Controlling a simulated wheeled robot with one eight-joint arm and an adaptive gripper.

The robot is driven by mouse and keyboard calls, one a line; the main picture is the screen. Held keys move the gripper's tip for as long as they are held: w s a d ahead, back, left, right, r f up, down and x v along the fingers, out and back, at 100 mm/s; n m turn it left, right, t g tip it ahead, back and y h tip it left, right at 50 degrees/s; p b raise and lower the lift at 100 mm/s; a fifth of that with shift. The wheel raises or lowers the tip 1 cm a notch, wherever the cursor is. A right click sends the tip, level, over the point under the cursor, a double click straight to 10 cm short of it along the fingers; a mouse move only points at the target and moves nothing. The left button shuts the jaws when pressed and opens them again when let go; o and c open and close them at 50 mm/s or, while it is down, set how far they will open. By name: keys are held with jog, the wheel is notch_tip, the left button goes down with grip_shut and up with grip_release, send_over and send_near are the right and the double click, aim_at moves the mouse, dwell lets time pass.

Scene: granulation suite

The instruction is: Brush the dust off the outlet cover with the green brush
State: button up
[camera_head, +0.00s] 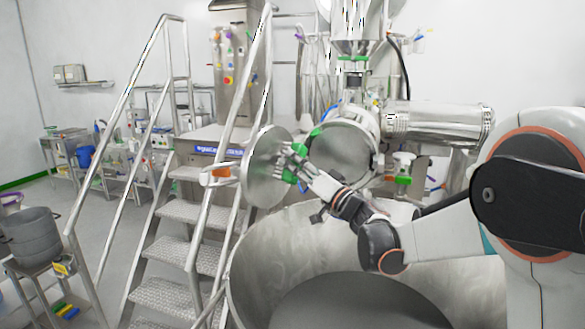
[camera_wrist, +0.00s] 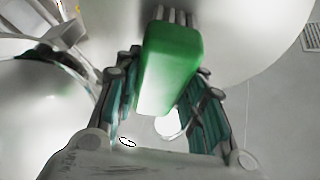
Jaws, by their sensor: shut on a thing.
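The outlet cover (camera_head: 262,183) is a round steel disc, swung open to the left of the round outlet (camera_head: 338,150) in the head view. My gripper (camera_head: 296,164) is at the right part of the cover's face. In the wrist view its two fingers are shut on the green brush (camera_wrist: 172,60), one on each side of the block. The brush's pale bristles point at the cover, which fills the top of that view (camera_wrist: 240,35). I cannot tell whether the bristles touch it. No dust can be made out on the cover.
A large open steel bowl (camera_head: 240,270) stands below my arm. Metal stairs (camera_head: 190,212) with handrails stand left of the cover, close to it. A horizontal steel cylinder (camera_head: 440,122) is to the right. A grey bucket (camera_head: 32,238) and a cart are at far left.

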jog(key=shift+w+d, duration=0.45)
jog(key=shift+w, duration=0.3)
jog(key=shift+s+d, duration=0.1)
jog(key=shift+s+d, duration=0.8)
jog(key=shift+d, duration=0.35)
jog(key=shift+s+d, duration=0.8)
jog(key=shift+d, duration=0.35)
jog(key=shift+s+d, duration=0.45)
jog(key=shift+d, duration=0.2)
jog(key=shift+s+d, duration=0.4)
jog(key=shift+d, duration=0.2)
jog(key=shift+f+b, duration=0.1)
jog(key=shift+b, duration=0.25)
